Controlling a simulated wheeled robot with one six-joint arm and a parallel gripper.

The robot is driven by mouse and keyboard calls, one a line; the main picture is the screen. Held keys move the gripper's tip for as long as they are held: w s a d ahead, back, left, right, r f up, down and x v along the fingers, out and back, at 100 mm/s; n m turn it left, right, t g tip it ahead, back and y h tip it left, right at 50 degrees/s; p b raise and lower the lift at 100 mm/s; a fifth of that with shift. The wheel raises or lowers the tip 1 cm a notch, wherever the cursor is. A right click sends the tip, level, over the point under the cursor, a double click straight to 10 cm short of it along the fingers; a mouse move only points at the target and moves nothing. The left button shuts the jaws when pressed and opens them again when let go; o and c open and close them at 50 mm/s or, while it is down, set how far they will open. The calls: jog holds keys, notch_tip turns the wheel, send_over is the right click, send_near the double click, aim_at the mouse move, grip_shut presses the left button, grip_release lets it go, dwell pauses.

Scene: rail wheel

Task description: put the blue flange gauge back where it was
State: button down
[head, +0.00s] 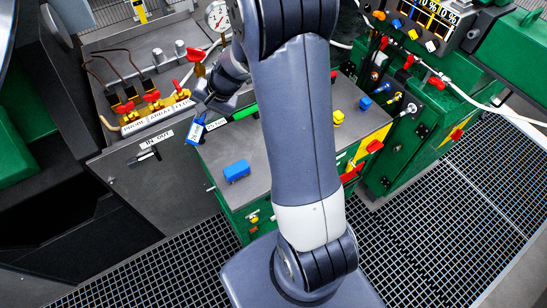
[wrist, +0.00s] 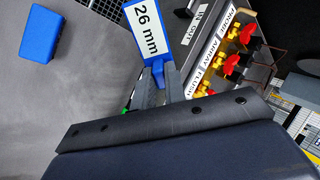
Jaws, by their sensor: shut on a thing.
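The blue flange gauge (wrist: 150,62) has a white plate reading "26 mm". In the wrist view it sits between the two fingertips of my gripper (wrist: 158,84). In the head view my gripper (head: 201,115) holds the blue gauge (head: 194,134) near the left edge of the grey worktop (head: 275,165), apparently above it. The fingers are shut on the gauge and partly hidden behind my wrist in the head view.
A blue block (head: 237,171) lies on the worktop; it also shows in the wrist view (wrist: 40,33). A green bar (head: 244,112) and a white label (head: 213,128) are beside my gripper. Red-handled valves (head: 152,97) stand left. Yellow (head: 338,117) and blue (head: 365,103) blocks are right.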

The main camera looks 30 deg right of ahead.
jog(key=shift+s+a+f+n+g+b, duration=0.15)
jog(key=shift+n+g+b, duration=0.1)
jog(key=shift+n, duration=0.2)
jog(key=shift+s+a+f+n+g+b, duration=0.1)
jog(key=shift+n+g, duration=0.15)
jog(key=shift+n, duration=0.2)
jog(key=s+d+f+n+g+h+b, duration=0.1)
jog(key=s+d+n+h+b, duration=0.15)
jog(key=s+d+n, duration=0.35)
jog(key=s+d+f+n+g+h+b, duration=0.1)
jog(key=s+d+n+g+h+b, duration=0.15)
jog(key=d+n, duration=0.45)
jog(key=f, duration=0.3)
jog(key=d+f+m, duration=0.1)
jog(key=f, duration=0.2)
jog(key=f+m, duration=0.1)
jog(key=f, duration=0.2)
jog(key=shift+d+f+t, duration=0.25)
jog(key=shift+f+t, duration=0.1)
jog(key=c, duration=1.9)
grip_release()
jog(key=shift+f+b, duration=0.15)
jog(key=shift+b, duration=0.2)
jog(key=o, duration=0.4)
jog(key=shift+o, duration=0.2)
